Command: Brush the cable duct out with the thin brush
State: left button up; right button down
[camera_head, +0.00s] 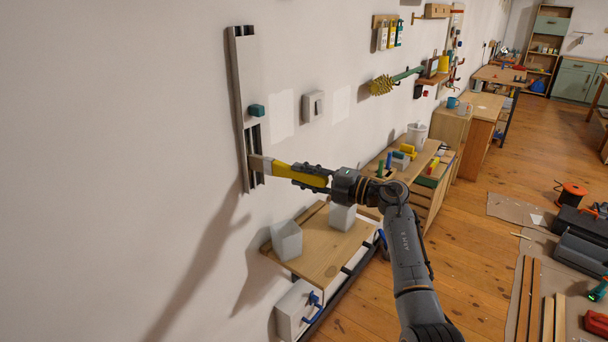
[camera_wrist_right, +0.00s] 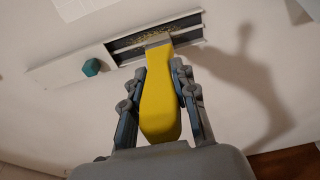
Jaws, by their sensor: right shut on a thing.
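The cable duct (camera_head: 238,80) is a long grey channel running upright on the white wall. A teal knob (camera_head: 256,110) sits on its cover and also shows in the wrist view (camera_wrist_right: 91,67). Below the knob the duct is open and dark inside; in the wrist view this open stretch (camera_wrist_right: 128,44) shows yellowish specks. My right gripper (camera_head: 296,176) is shut on the yellow handle of the thin brush (camera_wrist_right: 160,105). The brush's pale head (camera_head: 259,165) points at the open stretch and overlaps it; I cannot tell how deep it reaches. My left gripper is not in view.
A wooden bench (camera_head: 322,250) with two pale blocks stands below my right gripper. A white switch (camera_head: 313,106) is on the wall right of the duct. A spiky yellow brush (camera_head: 382,86) hangs further right. Tools and boards lie on the floor at right.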

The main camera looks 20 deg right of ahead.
notch_tip(320, 180, down, 6)
jog(key=b, duration=0.2)
jog(key=shift+s+d+b, duration=0.3)
jog(key=shift+s+d, duration=0.05)
jog(key=shift+s, duration=0.1)
dwell(0.3)
jog(key=r+p, duration=0.5)
jog(key=r, duration=0.1)
jog(key=r+p, duration=0.6)
jog(key=r, duration=0.1)
jog(key=shift+w+a+p, duration=0.15)
jog(key=shift+w+p, duration=0.05)
jog(key=shift+p, duration=0.1)
jog(key=shift+f, duration=0.1)
jog(key=shift+w+a+b, duration=0.15)
jog(key=shift+w+b, duration=0.15)
jog(key=shift+f, duration=0.1)
